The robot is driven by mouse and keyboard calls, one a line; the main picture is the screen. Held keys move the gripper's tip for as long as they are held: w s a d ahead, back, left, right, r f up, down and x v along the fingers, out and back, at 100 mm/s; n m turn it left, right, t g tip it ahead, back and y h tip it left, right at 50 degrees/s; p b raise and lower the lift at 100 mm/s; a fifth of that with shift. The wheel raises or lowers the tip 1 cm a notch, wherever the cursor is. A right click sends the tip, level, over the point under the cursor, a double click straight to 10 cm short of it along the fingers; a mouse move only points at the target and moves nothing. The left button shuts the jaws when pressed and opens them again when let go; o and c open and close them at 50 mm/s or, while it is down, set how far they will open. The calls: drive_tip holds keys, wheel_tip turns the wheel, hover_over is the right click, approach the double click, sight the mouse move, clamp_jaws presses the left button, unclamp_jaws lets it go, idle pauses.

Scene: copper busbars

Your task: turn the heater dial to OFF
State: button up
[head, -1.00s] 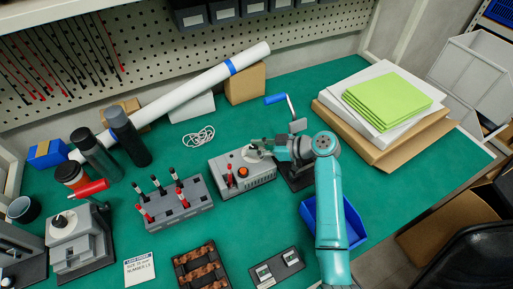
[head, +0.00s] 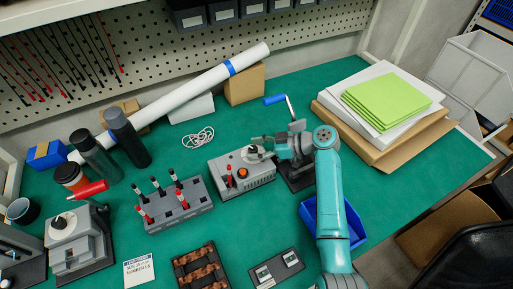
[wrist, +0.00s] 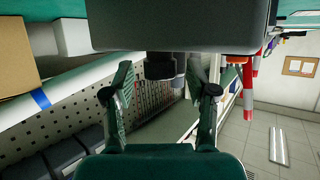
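The heater seems to be the grey box (head: 264,181) with an orange button (head: 242,173) in the middle of the bench. Its dial (head: 252,150) is a dark-topped knob on a pale disc near the back right corner. My gripper (head: 260,147) reaches in from the right at the dial. In the wrist view the box (wrist: 180,25) fills the top, and the dark dial (wrist: 160,66) hangs between my fingertips (wrist: 160,76). The fingers are apart, with a visible gap to the dial at the left; contact at the right is unclear. The dial's markings are not readable.
A grey rack (head: 180,209) with red and black handled tools stands left of the heater. A crank device with a blue handle (head: 275,99) stands behind my gripper. A blue bin (head: 309,214) lies partly under my arm.

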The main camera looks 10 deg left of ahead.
drive_tip(key=shift+d, duration=0.1)
drive_tip(key=v, duration=0.7)
drive_tip(key=shift+d, duration=0.2)
